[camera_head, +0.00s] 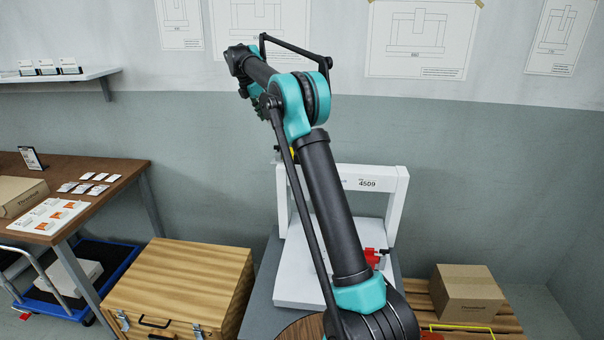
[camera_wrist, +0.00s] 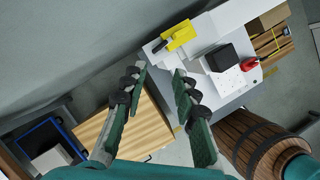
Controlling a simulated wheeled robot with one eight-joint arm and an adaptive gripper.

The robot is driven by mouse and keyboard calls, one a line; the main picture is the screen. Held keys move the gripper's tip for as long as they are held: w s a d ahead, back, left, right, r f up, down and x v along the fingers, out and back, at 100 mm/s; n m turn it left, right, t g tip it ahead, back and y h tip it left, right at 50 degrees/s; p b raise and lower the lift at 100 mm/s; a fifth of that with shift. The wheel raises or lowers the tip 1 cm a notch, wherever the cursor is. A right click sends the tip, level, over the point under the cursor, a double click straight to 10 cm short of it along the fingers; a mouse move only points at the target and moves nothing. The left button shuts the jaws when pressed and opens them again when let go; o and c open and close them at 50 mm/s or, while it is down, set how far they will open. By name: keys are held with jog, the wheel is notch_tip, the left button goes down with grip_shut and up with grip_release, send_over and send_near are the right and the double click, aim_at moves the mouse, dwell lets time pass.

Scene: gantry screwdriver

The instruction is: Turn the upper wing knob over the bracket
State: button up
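The white gantry (camera_head: 370,178), labelled 4509, stands beyond my arm in the head view. In the wrist view the gantry (camera_wrist: 228,18) is at the upper right, tilted. A yellow part (camera_wrist: 178,36), perhaps the bracket, is on it, with a small dark piece (camera_wrist: 158,46) at its left; I cannot tell whether this is the upper wing knob. My gripper (camera_wrist: 159,72) is open and empty, its two fingers apart, and the yellow part lies beyond the fingertips. In the head view my arm hides much of the gantry's left side.
A black block (camera_wrist: 218,57) and a red clamp-like part (camera_wrist: 250,64) are on the gantry base. A wooden chest (camera_head: 180,285) stands left of it, a barrel (camera_wrist: 258,145) near it. A cardboard box (camera_head: 468,292) sits on a pallet at right. A brown table (camera_head: 100,165) is at left.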

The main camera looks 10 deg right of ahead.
jog(key=s+d+f+m+y, duration=0.1)
jog(key=s+d+f+m, duration=0.2)
jog(key=s, duration=0.6)
jog(key=s+d+f+m, duration=0.3)
jog(key=s+m, duration=0.4)
jog(key=s, duration=0.3)
jog(key=s+d+f+m+t+y, duration=0.1)
jog(key=s+d+f+m, duration=0.2)
jog(key=s, duration=0.7)
jog(key=shift+s+f+m+y, duration=0.3)
jog(key=shift+f+m, duration=0.4)
jog(key=shift+m, duration=0.3)
jog(key=shift+w, duration=0.1)
jog(key=w+d+r+n+g+y, duration=0.15)
jog(key=w+r, duration=0.25)
jog(key=w, duration=0.6)
jog(key=w+d+r+n+y, duration=0.1)
jog(key=w+r+n+y, duration=0.3)
jog(key=w, duration=0.7)
jog(key=w+d+r+n+g, duration=0.15)
jog(key=w+r, duration=0.35)
jog(key=w, duration=0.5)
jog(key=shift+t, duration=0.3)
jog(key=x, duration=1.7)
jog(key=shift+a+f, duration=0.1)
jog(key=shift+a, duration=0.35)
